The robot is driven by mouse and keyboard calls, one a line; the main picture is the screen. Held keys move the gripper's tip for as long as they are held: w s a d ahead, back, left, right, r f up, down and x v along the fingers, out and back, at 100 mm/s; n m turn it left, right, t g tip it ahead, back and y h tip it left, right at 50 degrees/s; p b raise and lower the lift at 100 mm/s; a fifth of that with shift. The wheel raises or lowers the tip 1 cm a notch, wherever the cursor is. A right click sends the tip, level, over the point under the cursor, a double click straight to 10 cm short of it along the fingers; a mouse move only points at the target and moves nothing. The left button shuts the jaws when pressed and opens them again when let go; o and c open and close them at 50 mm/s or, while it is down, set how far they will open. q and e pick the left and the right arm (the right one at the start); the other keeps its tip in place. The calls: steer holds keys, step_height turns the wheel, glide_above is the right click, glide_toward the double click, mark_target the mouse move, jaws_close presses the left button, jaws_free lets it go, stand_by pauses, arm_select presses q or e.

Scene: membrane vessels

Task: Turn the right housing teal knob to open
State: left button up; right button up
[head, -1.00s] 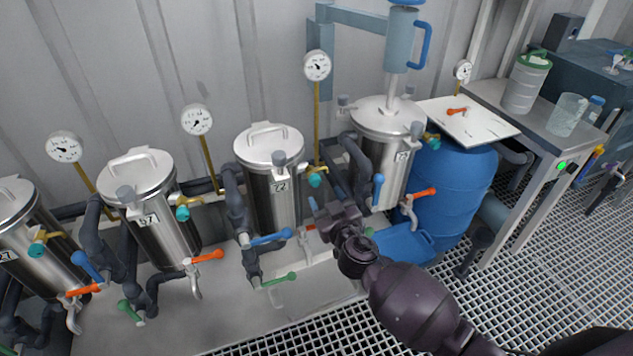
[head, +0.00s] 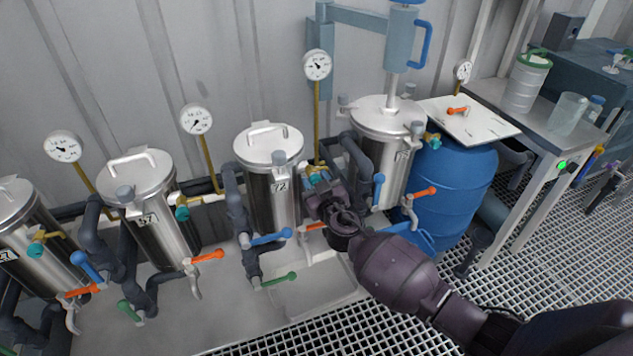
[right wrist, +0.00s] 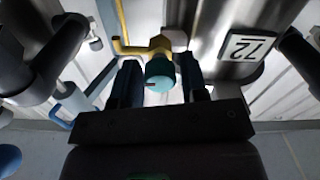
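The steel housing labelled 72 (head: 272,195) stands in the middle of the head view; its label also shows upside down in the right wrist view (right wrist: 248,46). Its teal knob (right wrist: 159,76) sits on a yellow brass valve (right wrist: 150,48). My right gripper (right wrist: 160,82) is open, with one dark finger on each side of this knob. Narrow gaps seem to show between knob and fingers. My left gripper is not in view.
Dark pipes (head: 238,205) and blue (head: 272,238), orange (head: 208,256) and green (head: 279,279) handles crowd the housings. A gauge (head: 317,65) stands behind housing 72. A blue barrel (head: 455,190) and a bench (head: 545,135) are at the right.

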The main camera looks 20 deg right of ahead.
steer(key=c, duration=0.5)
steer(key=shift+c, duration=0.2)
